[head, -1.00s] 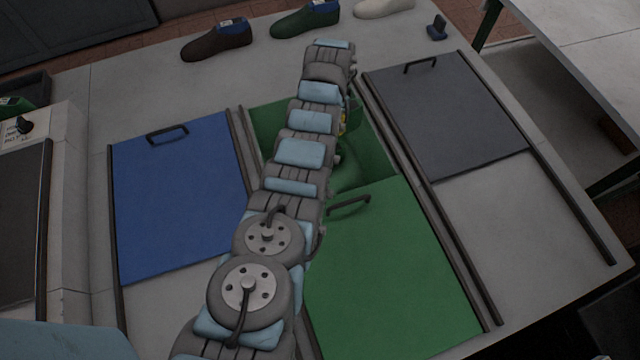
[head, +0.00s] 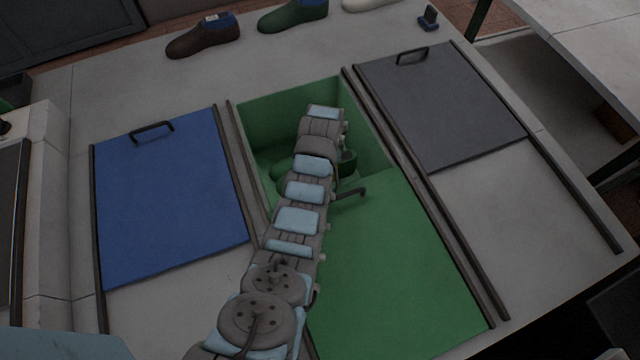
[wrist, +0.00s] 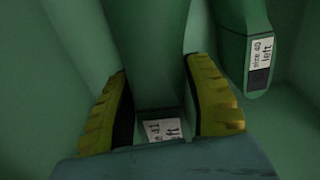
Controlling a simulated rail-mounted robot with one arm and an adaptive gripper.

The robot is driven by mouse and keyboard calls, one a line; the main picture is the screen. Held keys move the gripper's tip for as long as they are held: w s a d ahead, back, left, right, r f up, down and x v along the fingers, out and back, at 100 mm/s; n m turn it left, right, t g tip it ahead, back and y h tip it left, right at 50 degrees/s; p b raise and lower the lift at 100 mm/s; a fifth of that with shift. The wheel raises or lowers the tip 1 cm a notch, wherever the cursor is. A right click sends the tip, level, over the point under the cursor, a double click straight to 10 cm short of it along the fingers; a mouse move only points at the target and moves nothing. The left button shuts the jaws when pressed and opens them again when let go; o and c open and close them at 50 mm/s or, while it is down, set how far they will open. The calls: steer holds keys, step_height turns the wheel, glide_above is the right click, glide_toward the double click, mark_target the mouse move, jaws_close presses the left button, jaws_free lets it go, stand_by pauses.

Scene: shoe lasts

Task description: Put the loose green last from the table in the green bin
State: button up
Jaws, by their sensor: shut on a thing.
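My gripper (wrist: 160,105) has its yellow-green pads shut on a green last (wrist: 152,45) in the wrist view. A white label, partly hidden, shows on it between the pads. The green bin (head: 290,105) is open at its far part in the head view, and its green walls surround the held last in the wrist view. Another green last (wrist: 243,45), labelled size 40 left, is in the bin to the right of the held one.
The green lid (head: 400,260) covers the near part of the bin, its handle close to my arm. A blue lid (head: 170,200) lies left and a grey lid (head: 440,110) right. Brown (head: 203,38), green (head: 292,16) and pale lasts (head: 368,4) stand at the back.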

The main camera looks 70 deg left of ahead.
steer(key=shift+w+a+f+b, duration=0.1)
steer(key=shift+f+b, duration=1.25)
steer(key=shift+f, duration=3.35)
steer(key=o, duration=1.2)
steer(key=shift+r, duration=0.15)
steer(key=shift+a+r+p, duration=0.1)
steer(key=shift+r+p, duration=1.45)
steer(key=shift+r, duration=4.3)
